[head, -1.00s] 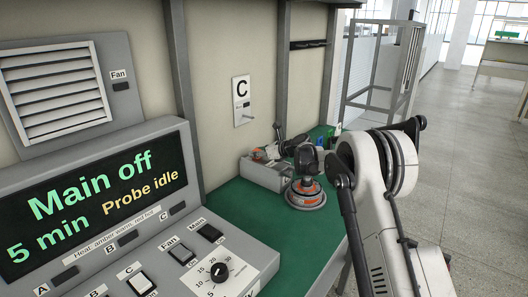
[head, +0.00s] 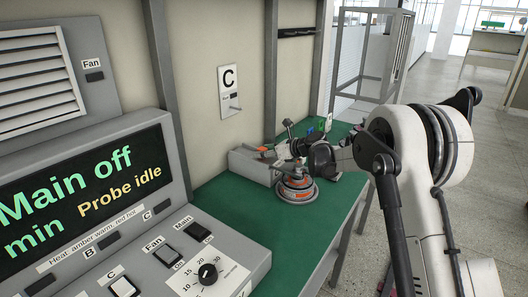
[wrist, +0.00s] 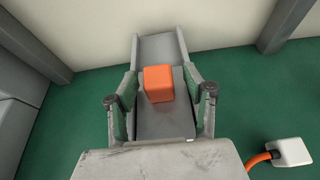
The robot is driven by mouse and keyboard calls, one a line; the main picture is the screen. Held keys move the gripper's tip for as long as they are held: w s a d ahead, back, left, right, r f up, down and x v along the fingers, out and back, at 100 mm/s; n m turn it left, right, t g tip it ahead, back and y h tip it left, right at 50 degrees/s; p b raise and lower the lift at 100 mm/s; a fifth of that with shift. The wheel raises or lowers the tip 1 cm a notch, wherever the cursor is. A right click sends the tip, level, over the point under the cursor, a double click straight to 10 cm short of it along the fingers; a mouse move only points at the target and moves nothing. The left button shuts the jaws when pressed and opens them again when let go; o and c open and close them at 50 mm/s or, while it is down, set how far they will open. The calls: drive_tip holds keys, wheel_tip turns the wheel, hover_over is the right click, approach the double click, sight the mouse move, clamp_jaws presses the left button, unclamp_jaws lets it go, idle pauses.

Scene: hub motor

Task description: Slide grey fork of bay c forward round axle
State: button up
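In the wrist view, a bright orange block (wrist: 158,83) sits on a grey sloping strip (wrist: 160,122), apparently the fork's slide. My gripper (wrist: 160,72) has one finger on each side of the block, with visible gaps, so it looks open. In the head view, a grey box (head: 248,166) with orange on top stands at the back of the green bench, below the "C" plate (head: 231,91). My gripper (head: 272,152) is small there, at the box. A round grey and orange unit (head: 297,189) stands in front. I cannot make out the axle or the fork's prongs.
An orange cable with a white plug (wrist: 290,152) lies at the wrist view's lower right. A control panel (head: 150,265) with switches and a dial fills the head view's lower left; its screen (head: 85,195) reads "Main off" and "Probe idle". The green bench (head: 235,215) between is clear.

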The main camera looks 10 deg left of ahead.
wheel_tip(320, 180, up, 5)
hover_over(288, 166)
drive_tip(key=shift+f, duration=0.2)
idle(0.3)
drive_tip(key=shift+r, duration=0.1)
drive_tip(key=s+d+r+n+h, duration=0.2)
drive_tip(key=s+d+r+n, duration=0.15)
drive_tip(key=s, duration=0.45)
drive_tip(key=s+d+r+n+h, duration=0.2)
drive_tip(key=s+d+r+n, duration=0.15)
drive_tip(key=s, duration=0.45)
drive_tip(key=s+d+r+n+h, duration=0.2)
drive_tip(key=s+d+n, duration=0.3)
drive_tip(key=s, duration=0.3)
drive_tip(key=s+d+f+n+h, duration=0.2)
drive_tip(key=s+d+n, duration=0.1)
drive_tip(key=s, duration=0.5)
drive_tip(key=s+d+f+n+h, duration=0.2)
drive_tip(key=s+d+n, duration=0.2)
drive_tip(key=s, duration=0.4)
drive_tip(key=s+d+f+n+t+h, duration=0.1)
drive_tip(key=s+d+n, duration=0.3)
drive_tip(key=s, duration=0.4)
drive_tip(key=shift+s+d+f+h, duration=0.25)
drive_tip(key=shift+d+f+h, duration=0.25)
drive_tip(key=shift+d+f, duration=0.25)
